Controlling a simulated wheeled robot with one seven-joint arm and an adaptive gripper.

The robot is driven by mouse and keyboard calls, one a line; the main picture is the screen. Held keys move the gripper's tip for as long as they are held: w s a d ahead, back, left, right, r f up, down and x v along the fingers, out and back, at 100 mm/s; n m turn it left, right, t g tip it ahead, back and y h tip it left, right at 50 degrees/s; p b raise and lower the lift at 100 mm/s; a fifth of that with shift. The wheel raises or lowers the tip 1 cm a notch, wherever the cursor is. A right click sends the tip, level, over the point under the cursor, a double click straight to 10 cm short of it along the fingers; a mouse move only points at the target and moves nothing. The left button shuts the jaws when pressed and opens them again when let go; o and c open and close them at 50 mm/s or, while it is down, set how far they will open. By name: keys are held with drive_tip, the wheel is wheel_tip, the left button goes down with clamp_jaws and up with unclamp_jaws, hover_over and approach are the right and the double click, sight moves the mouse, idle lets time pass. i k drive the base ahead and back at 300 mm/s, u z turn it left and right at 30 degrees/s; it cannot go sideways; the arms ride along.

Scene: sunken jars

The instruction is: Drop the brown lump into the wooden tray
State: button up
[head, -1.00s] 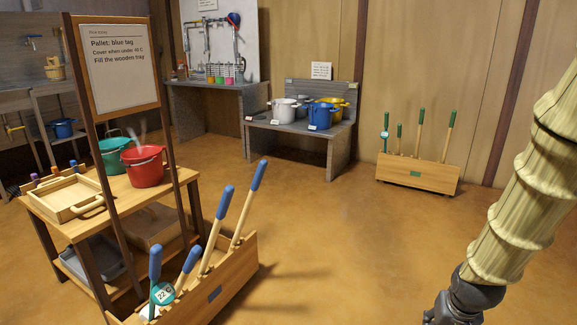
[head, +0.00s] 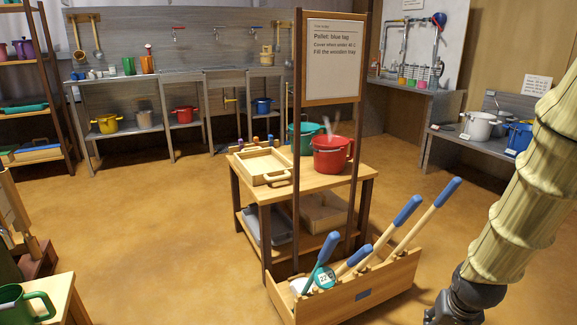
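The wooden tray (head: 262,165) lies on the small wooden table in the middle of the head view. Its visible inside looks empty. No brown lump can be made out. A steaming red pot (head: 332,154) and a green pot (head: 303,138) stand to the right of the tray. My gripper (head: 440,318) is at the bottom edge, right of centre, mostly cut off. It is well apart from the tray, and whether it is open or shut does not show.
A wooden box (head: 345,293) of blue-handled tools stands on the floor before the table (head: 310,182). A framed sign (head: 333,60) rises above the table. A green mug (head: 25,305) is at lower left. Open floor (head: 150,220) lies left of the table.

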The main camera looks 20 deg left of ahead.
sight(268, 167)
drive_tip(key=u, duration=1.35)
drive_tip(key=i, duration=1.65)
